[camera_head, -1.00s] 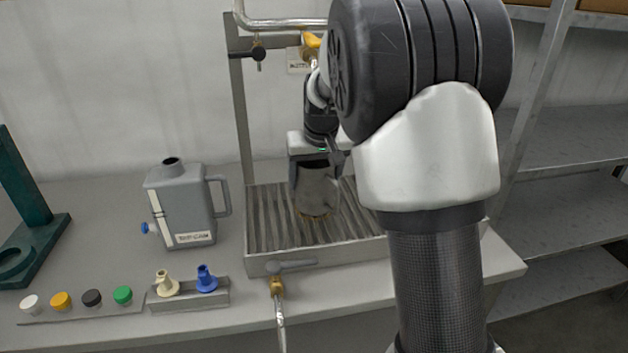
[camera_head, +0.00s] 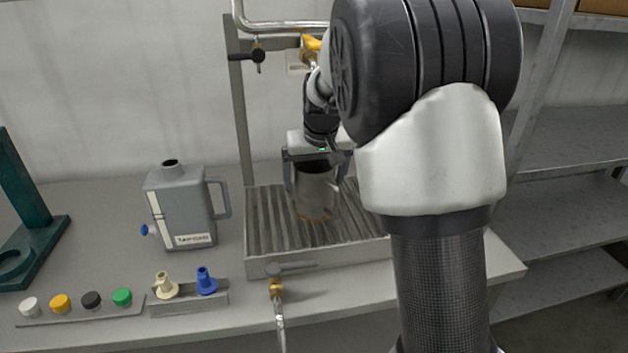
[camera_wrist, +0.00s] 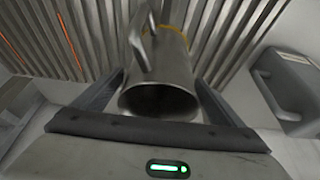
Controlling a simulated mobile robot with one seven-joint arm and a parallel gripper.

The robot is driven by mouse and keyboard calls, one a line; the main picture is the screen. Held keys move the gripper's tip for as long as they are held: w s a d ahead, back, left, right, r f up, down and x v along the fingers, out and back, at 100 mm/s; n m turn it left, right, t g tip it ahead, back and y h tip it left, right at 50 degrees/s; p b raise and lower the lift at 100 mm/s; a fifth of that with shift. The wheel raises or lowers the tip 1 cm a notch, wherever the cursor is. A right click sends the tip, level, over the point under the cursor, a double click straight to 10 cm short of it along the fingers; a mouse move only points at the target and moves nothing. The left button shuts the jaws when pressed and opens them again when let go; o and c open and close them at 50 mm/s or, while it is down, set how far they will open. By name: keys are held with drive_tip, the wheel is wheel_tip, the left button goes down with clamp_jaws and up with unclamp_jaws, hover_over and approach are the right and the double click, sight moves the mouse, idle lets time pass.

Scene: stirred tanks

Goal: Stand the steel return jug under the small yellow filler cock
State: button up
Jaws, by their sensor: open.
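The steel return jug (camera_head: 316,192) stands upright on the ribbed drip tray (camera_head: 268,215), with a yellowish band at its base. The wrist view shows the jug (camera_wrist: 168,75) with its open mouth and its handle towards the upper left. My gripper (camera_head: 312,166) is open around the jug's upper part, one finger on each side, with small gaps visible in the wrist view (camera_wrist: 158,92). The yellow cock (camera_head: 312,43) shows above, partly hidden behind my arm. A black-handled cock (camera_head: 258,54) is to its left on the same frame.
A grey jerrycan (camera_head: 181,208) stands left of the tray. Coloured caps (camera_head: 92,299) and two nozzles (camera_head: 187,283) sit along the front. Shelves (camera_head: 575,210) stand at the right.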

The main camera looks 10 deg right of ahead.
drive_tip(key=p+v, duration=0.1)
drive_tip(key=v, duration=0.9)
drive_tip(key=s+r, duration=0.4)
drive_tip(key=s, duration=1)
drive_tip(key=s+f, duration=0.2)
drive_tip(key=s, duration=0.6)
drive_tip(key=s+f+t, duration=0.1)
drive_tip(key=s+f, duration=0.1)
drive_tip(key=s, duration=0.6)
drive_tip(key=shift+f, duration=0.35)
